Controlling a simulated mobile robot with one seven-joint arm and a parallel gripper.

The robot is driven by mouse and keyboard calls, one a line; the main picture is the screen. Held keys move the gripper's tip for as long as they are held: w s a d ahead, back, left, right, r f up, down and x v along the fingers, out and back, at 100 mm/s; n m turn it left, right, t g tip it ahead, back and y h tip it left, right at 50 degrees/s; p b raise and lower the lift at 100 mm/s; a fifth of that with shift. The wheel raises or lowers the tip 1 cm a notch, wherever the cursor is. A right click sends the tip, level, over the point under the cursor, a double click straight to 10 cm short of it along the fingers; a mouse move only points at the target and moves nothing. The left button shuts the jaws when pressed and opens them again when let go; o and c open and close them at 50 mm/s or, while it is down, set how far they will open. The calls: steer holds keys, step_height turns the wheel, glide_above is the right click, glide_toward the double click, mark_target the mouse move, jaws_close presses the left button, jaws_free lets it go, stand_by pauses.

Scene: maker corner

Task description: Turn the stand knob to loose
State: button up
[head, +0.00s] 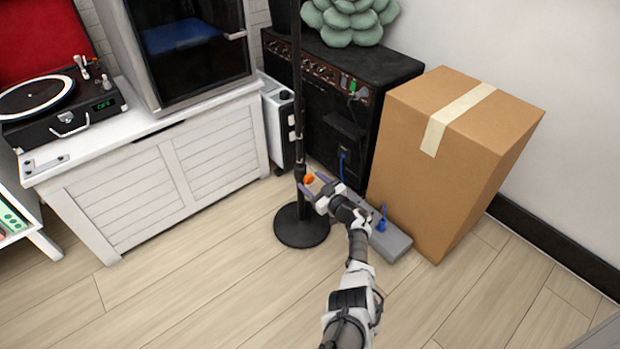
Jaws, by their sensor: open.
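A black stand (299,228) with a round base stands upright on the wooden floor, its thin pole rising past the top of the head view. A small orange knob (308,179) sits on the side of the pole, low down. One finger shows above and right of the knob and one below and left. I cannot tell whether the fingers touch it. The knob's marking is too small to read.
A black amplifier (390,70) stands behind the stand, and a tall cardboard box (455,150) to the right. A grey power strip (392,243) lies beside my arm. A white cabinet (150,170) with a turntable (60,105) is on the left. The front floor is clear.

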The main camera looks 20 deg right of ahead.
steer(key=p+v, duration=0.6)
steer(key=v, duration=0.6)
steer(key=shift+r, duration=0.1)
